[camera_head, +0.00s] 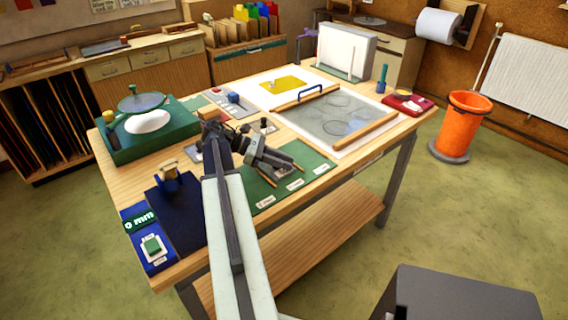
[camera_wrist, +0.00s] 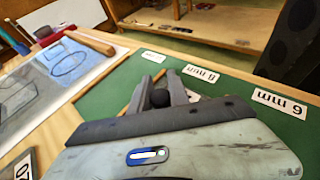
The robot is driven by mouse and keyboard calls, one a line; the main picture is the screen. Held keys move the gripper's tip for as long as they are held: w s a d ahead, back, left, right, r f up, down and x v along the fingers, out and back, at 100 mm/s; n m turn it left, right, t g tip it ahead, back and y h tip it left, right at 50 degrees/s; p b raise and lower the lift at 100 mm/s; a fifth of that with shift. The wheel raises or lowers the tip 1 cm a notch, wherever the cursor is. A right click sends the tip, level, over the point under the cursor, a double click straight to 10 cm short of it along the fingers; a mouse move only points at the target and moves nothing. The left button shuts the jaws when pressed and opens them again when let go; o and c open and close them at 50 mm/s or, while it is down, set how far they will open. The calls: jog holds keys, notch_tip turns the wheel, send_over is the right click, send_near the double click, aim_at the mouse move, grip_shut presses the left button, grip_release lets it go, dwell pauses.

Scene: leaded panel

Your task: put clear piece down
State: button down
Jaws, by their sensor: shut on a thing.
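My gripper (camera_head: 280,170) hangs low over the green mat (camera_head: 314,165) at the front of the workbench. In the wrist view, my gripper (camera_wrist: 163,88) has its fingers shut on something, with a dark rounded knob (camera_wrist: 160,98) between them. A greyish patch shows by the fingers in the head view; I cannot tell whether it is the clear piece or part of the mat. The clear piece itself is not distinct in either view. The panel board (camera_head: 340,116) lies beyond the mat, with pale, outlined shapes on its grey surface.
Wooden battens (camera_head: 364,131) and a blue handle (camera_head: 310,92) edge the board. White labels (camera_wrist: 279,103) line the mat's near side. A green box (camera_head: 150,148) with a white disc stands left, and a navy mat (camera_head: 184,205) lies front left. An orange bin (camera_head: 461,122) stands right.

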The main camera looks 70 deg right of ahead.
aim_at(263, 165)
jog(key=c, duration=1.3)
grip_release()
jog(key=shift+f, duration=0.15)
jog(key=shift+o, duration=0.2)
jog(key=shift+w+r+p, duration=0.25)
jog(key=shift+r+p, duration=0.05)
jog(key=shift+r, duration=0.05)
jog(key=p+v, duration=0.2)
jog(key=v, duration=0.5)
jog(key=shift+p, duration=0.35)
jog(key=shift+a+f, duration=0.1)
